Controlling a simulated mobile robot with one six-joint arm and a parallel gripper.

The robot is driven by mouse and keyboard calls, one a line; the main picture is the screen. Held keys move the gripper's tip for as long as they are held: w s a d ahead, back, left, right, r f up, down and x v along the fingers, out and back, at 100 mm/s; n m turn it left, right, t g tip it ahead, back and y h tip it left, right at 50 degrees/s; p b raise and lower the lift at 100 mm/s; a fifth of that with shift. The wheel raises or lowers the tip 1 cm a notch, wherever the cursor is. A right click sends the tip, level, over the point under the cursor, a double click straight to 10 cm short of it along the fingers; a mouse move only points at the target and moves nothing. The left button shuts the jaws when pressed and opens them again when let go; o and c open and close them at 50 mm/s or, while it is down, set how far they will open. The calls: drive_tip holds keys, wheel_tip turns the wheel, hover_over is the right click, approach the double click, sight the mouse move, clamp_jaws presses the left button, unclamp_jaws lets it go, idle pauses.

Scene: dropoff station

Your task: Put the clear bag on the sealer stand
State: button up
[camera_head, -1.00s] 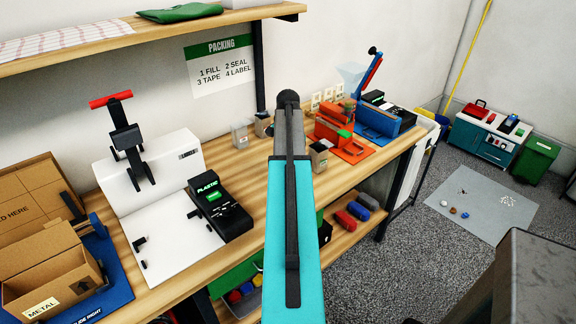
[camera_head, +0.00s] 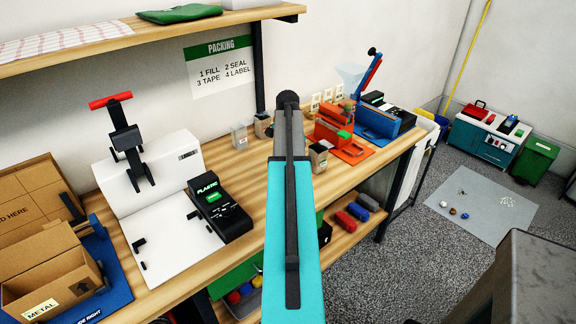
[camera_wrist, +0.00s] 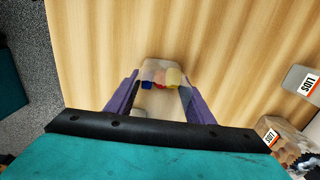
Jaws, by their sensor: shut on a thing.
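The clear bag (camera_wrist: 153,68) shows in the wrist view as a small see-through pouch with blue, red and yellow pieces inside. My gripper (camera_wrist: 160,87) is shut on it, with the bag between the two purple fingers, over the wooden worktop. In the head view my arm hides the gripper and the bag. An orange device (camera_head: 326,130) on an orange mat stands on the bench to the right of my arm; no readable label shows whether this is the sealer stand.
The bench (camera_head: 262,183) carries a white press with a red handle (camera_head: 110,100), a black PLASTIC box (camera_head: 220,209) and an open METAL carton (camera_head: 48,272) at left. A blue device (camera_head: 382,124) stands at far right. SOIT-like labelled containers (camera_wrist: 304,82) sit at the wrist view's right.

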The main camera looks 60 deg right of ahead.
drive_tip(key=shift+r, duration=0.1)
drive_tip(key=shift+r+b, duration=0.65)
drive_tip(key=shift+r, duration=0.95)
drive_tip(key=s+a+b, duration=0.1)
drive_tip(key=s+a, duration=0.2)
drive_tip(key=a, duration=0.1)
drive_tip(key=s+a+r+b, duration=0.1)
drive_tip(key=s+a, duration=0.2)
drive_tip(key=a, duration=0.2)
drive_tip(key=s+a, duration=0.3)
drive_tip(key=a, duration=0.1)
drive_tip(key=shift+a+r+b, duration=0.15)
drive_tip(key=shift+r+b, duration=0.1)
drive_tip(key=shift+b, duration=0.15)
